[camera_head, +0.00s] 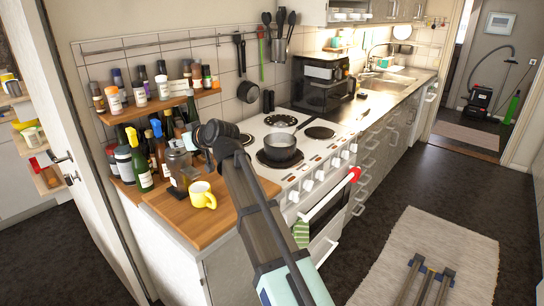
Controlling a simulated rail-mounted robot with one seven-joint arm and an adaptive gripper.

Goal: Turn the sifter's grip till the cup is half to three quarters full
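The yellow cup (202,197) stands upright on the wooden counter at the left, its handle to the right. Its fill level is too small to tell. A brown jar-like container (180,167) stands just behind and left of the cup; it may be the sifter, but its grip is not clear. My arm reaches up from the bottom middle and ends in the dark gripper (207,134), above and to the right of the container. The fingers overlap the bottles behind, and I cannot tell whether they are open or touch anything.
Bottles (139,160) crowd the counter behind the container, with a spice shelf (158,104) above. A white cooker (290,130) with a dark pan (281,148) stands to the right. The counter's front part (195,228) is bare. A pale rug (440,240) lies on the floor.

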